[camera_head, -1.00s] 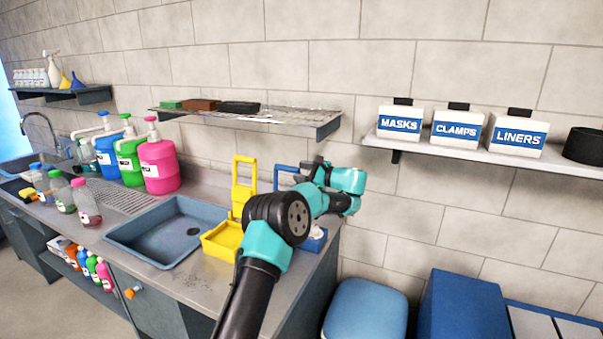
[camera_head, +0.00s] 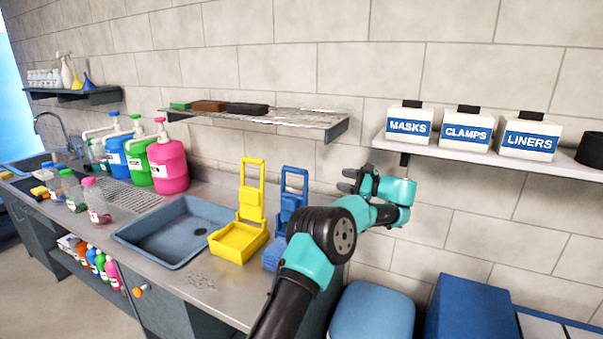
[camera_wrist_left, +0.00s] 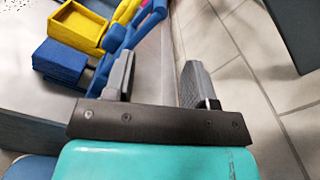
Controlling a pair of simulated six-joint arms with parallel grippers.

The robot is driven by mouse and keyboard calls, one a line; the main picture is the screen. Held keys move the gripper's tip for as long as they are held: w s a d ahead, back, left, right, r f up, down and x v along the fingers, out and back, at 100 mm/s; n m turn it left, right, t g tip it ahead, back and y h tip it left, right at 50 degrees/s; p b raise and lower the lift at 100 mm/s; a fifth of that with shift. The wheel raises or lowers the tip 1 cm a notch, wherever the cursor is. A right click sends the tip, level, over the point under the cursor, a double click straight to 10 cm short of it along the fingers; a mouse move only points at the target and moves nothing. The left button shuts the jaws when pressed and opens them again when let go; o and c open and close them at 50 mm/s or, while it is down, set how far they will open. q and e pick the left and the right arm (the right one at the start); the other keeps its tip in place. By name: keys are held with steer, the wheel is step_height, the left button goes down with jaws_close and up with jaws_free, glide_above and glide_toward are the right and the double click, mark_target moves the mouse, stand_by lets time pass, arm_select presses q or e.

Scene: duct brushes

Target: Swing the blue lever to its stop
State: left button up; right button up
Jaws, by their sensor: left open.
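The blue lever (camera_head: 291,190) is an upright blue frame on a blue base (camera_head: 272,254) near the right end of the counter. My left arm hides part of that base. My left gripper (camera_head: 355,181) is just right of the lever, with a gap showing between them in the head view. In the left wrist view the open fingers (camera_wrist_left: 158,80) have nothing between them. There the blue lever (camera_wrist_left: 124,38) shows beyond and beside the left finger; whether they touch is unclear. My right gripper is not in view.
A yellow holder of similar shape (camera_head: 240,240) stands directly left of the blue one. A sink (camera_head: 175,230) lies farther left. A wire shelf (camera_head: 290,118) hangs above. A shelf with labelled boxes (camera_head: 465,130) is to the right, above blue bins (camera_head: 370,312).

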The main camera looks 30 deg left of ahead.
mark_target(301, 172)
arm_select(q)
steer(key=a, duration=0.5)
steer(key=s+a, duration=0.1)
steer(key=a, duration=1)
steer(key=shift+s, duration=0.15)
steer(key=shift+c, duration=0.3)
jaws_close()
